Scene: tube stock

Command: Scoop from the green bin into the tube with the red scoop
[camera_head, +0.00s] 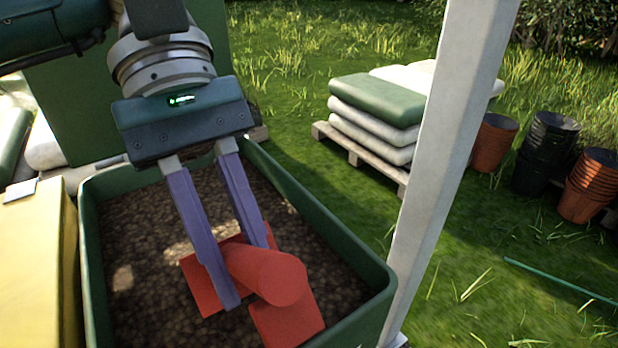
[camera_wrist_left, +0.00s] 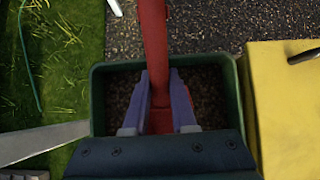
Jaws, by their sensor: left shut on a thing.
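The red scoop (camera_head: 268,274) has a thick round handle and flat red parts beside it. My left gripper (camera_head: 245,274) is shut on the scoop's handle, one purple finger on each side. The scoop is inside the green bin (camera_head: 330,232), over brown granular material (camera_head: 150,250); I cannot tell how deep it sits in it. In the left wrist view the scoop's handle (camera_wrist_left: 153,40) runs up between the fingers (camera_wrist_left: 160,100), with the green bin (camera_wrist_left: 98,100) around. I cannot make out the tube. My right gripper is not in view.
A pale post (camera_head: 445,150) stands close to the bin's right side. A yellow block-like container (camera_head: 35,265) is close on the left. Stacked sacks (camera_head: 375,105) on a pallet and several pots (camera_head: 585,185) stand on the grass behind.

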